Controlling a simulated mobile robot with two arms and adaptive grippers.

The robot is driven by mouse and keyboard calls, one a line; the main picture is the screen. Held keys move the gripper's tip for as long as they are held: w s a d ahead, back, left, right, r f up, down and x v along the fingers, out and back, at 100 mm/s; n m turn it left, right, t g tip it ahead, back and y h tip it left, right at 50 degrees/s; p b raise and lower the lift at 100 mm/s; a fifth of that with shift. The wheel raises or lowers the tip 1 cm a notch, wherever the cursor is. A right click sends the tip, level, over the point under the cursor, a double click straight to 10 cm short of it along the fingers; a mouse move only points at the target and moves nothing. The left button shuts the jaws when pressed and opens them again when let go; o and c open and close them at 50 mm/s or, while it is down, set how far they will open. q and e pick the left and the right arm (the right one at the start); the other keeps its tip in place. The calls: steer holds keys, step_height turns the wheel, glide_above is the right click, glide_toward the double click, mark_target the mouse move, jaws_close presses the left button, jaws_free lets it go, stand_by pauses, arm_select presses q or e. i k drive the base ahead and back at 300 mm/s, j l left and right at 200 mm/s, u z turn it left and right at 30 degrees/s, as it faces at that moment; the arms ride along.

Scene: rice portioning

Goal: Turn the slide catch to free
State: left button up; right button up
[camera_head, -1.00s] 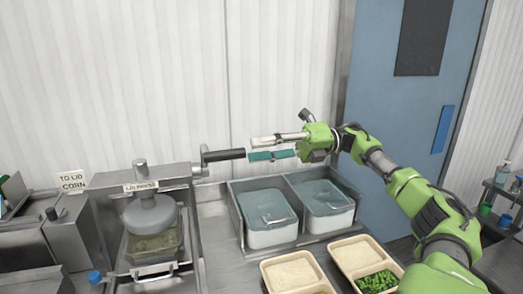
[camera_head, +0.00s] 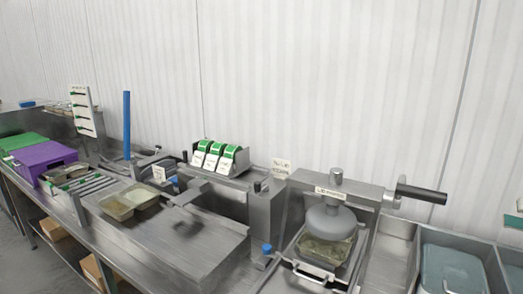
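I cannot pick out the slide catch with certainty. The lid press (camera_head: 345,192) stands right of centre, with a round grey press head (camera_head: 331,219) over a tray in a metal holder (camera_head: 318,272). A black-handled crank (camera_head: 421,194) sticks out from its right side. Blue knobs show on the steel units, one beside the press (camera_head: 266,248) and one further left (camera_head: 174,180). My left gripper is out of view.
A label dispenser with green rolls (camera_head: 220,157) stands at centre back. A blue post (camera_head: 127,125), two food trays (camera_head: 131,201) and a purple crate (camera_head: 41,158) are at left. Steel-framed bins (camera_head: 452,267) stand at lower right. The steel bench top (camera_head: 176,241) is largely bare.

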mark_target(266, 248)
steer(key=k+l, duration=0.15)
steer(key=l, duration=0.2)
steer(key=k+l, duration=0.15)
steer(key=l, duration=0.25)
steer(key=k+l, duration=0.15)
steer(key=l, duration=0.2)
steer(key=k+l, duration=0.15)
steer(key=l, duration=0.25)
